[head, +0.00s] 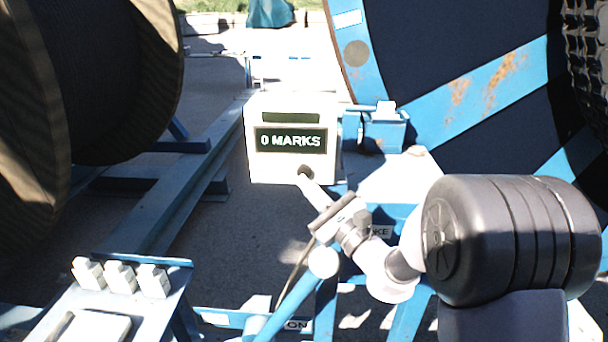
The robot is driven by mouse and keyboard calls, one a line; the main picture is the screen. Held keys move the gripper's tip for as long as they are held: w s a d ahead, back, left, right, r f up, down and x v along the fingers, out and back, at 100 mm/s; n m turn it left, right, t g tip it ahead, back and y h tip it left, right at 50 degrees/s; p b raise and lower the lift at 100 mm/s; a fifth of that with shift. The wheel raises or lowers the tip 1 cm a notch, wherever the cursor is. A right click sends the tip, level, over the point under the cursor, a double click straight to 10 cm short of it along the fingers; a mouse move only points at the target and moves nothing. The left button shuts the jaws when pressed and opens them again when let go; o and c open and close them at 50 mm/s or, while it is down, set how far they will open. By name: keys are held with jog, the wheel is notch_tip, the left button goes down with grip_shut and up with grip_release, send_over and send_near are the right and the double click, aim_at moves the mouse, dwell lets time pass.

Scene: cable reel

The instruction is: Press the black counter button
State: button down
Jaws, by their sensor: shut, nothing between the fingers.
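The counter box (248,148) is a pale box in the middle of the head view. Its dark display (290,141) reads "0 MARKS". The black counter button (305,171) shows as a small dark spot low on the box's front face, partly covered by my gripper. My gripper (303,180) is shut and empty, and its tip points up at the button from below. The tip overlaps the button's lower edge in the picture; I cannot tell whether they touch.
A large cable reel (100,80) stands at left, and a big blue-striped reel (450,105) at right. A blue lever (290,308) rises below my gripper. A panel with white switches (120,275) is at lower left. A blue bracket (385,130) sits right of the box.

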jog(key=s+b, duration=0.1)
jog(key=s, duration=0.3)
jog(key=shift+s+a+b, duration=0.1)
jog(key=shift+s+b, duration=0.2)
jog(key=shift+s, duration=0.05)
dwell(0.3)
